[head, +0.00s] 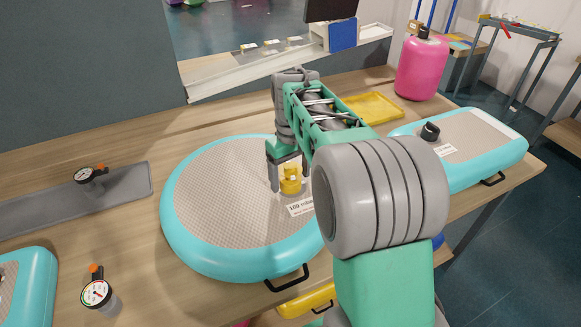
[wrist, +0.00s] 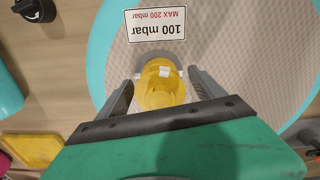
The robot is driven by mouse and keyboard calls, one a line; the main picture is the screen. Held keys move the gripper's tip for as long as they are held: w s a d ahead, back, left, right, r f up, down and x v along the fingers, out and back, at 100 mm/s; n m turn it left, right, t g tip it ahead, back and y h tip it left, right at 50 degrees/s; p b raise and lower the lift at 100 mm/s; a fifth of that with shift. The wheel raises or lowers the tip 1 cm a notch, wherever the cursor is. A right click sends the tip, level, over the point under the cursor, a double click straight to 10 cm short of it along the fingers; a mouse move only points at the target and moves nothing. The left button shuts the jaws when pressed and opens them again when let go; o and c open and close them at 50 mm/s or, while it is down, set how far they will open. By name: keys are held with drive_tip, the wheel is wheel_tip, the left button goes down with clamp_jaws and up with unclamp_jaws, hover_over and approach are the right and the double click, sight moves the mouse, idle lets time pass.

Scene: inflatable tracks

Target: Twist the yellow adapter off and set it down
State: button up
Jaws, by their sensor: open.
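The yellow adapter (head: 290,181) stands upright on the round teal-rimmed inflatable track (head: 215,195), beside its white pressure label (head: 301,207). It also shows in the wrist view (wrist: 160,85), with small white tabs at its sides. My gripper (head: 287,185) points down at the adapter. In the wrist view, my gripper (wrist: 161,88) is open, with one dark finger on each side of the adapter. I cannot tell whether either finger touches it. The valve under the adapter is hidden.
A yellow tray (head: 372,108) lies behind my arm. A pressure gauge (head: 96,293) stands front left, another (head: 88,174) on a grey mat (head: 40,213). A rectangular track (head: 480,150) with a black valve cap (head: 430,131) and a pink canister (head: 422,68) are at right.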

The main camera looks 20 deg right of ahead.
drive_tip(key=shift+c, duration=0.2)
drive_tip(key=c, duration=1.4)
drive_tip(key=shift+r+m+p, duration=0.15)
drive_tip(key=shift+m+p, duration=0.2)
drive_tip(key=shift+m, duration=0.85)
drive_tip(key=shift+c, duration=0.2)
drive_tip(key=m, duration=0.3)
drive_tip(key=shift+m+p, duration=0.4)
drive_tip(key=shift+m, duration=0.7)
drive_tip(key=m, duration=0.3)
drive_tip(key=shift+w, duration=0.1)
drive_tip(key=shift+m+p, duration=0.45)
drive_tip(key=shift+m, duration=0.65)
drive_tip(key=shift+d+m, duration=0.1)
drive_tip(key=shift+m, duration=1.1)
